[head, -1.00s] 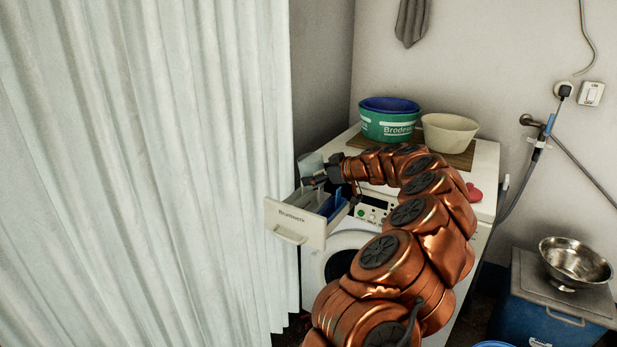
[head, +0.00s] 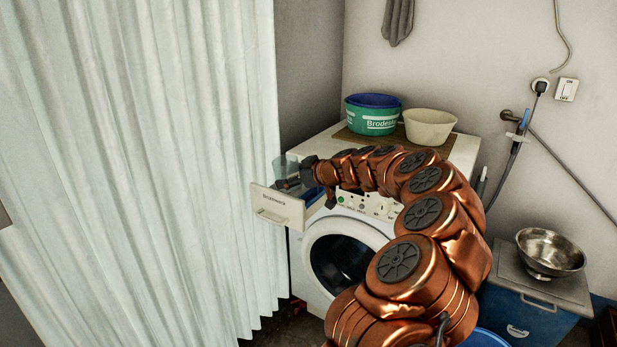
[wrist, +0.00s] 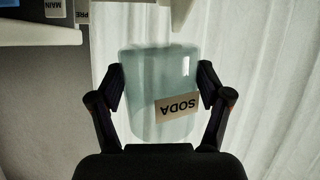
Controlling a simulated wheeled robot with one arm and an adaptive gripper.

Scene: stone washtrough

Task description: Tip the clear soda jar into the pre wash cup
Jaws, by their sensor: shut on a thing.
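The clear soda jar (wrist: 145,75) is pale, see-through and bluish, with a white SODA label that reads upside down in the wrist view. My gripper (wrist: 162,82) is shut on it, one finger on each side. In the head view the jar (head: 284,166) shows above the left end of the pulled-out detergent drawer (head: 276,208), and looks about upright. At the wrist view's top left is a white edge with a PRE label (wrist: 84,9) and a MAIN label (wrist: 54,9). The pre wash cup's inside is hidden, and I cannot tell the jar's fill.
The drawer sticks out of a white washing machine (head: 330,220). A green tub (head: 372,121) and a cream bowl (head: 430,128) stand on its top. A white curtain (head: 140,170) hangs close on the left. A steel bowl (head: 550,252) sits on a blue cooler at right.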

